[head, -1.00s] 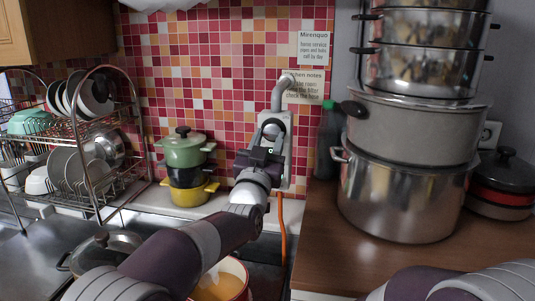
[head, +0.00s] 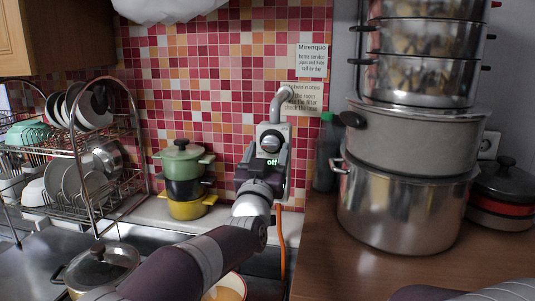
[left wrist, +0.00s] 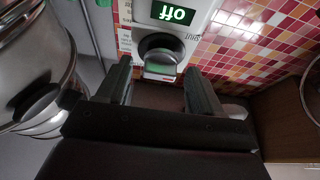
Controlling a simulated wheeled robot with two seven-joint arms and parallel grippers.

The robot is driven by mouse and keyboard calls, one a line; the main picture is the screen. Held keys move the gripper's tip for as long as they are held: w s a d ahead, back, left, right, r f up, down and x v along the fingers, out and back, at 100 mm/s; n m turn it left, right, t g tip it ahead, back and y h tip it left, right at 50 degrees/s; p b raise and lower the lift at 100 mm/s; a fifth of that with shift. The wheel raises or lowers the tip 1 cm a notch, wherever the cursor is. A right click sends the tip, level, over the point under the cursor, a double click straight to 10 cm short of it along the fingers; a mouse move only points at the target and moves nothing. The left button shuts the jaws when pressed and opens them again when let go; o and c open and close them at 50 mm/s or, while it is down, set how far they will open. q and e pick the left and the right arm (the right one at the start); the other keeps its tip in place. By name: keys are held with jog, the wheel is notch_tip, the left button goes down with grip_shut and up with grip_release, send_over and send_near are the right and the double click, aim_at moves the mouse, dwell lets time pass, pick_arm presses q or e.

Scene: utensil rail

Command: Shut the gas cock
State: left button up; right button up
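The gas cock is a pale box (head: 264,131) on the tiled wall with a round dark and silver knob (head: 270,145) and a green display (head: 272,162) reading "off". A grey pipe (head: 279,104) enters it from above. My left gripper (head: 266,157) is just in front of the box, its fingers spread to either side of the display. In the left wrist view the knob (left wrist: 160,54) lies ahead of the open, empty fingers (left wrist: 160,88), apart from them. The display (left wrist: 174,14) appears upside down there and reads "off". My right gripper is out of view.
Stacked green, black and yellow pots (head: 184,180) stand left of the box. Large steel pots (head: 405,195) and a dark green bottle (head: 327,155) stand on the right. An orange hose (head: 281,240) hangs below the box. A dish rack (head: 80,160) is at far left.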

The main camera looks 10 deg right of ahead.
pick_arm(q)
jog(key=b+v, duration=0.3)
jog(key=v, duration=0.9)
jog(key=shift+s+a+b, duration=0.15)
jog(key=shift+s+b, duration=0.15)
jog(key=shift+b, duration=0.05)
jog(key=shift+f, duration=0.15)
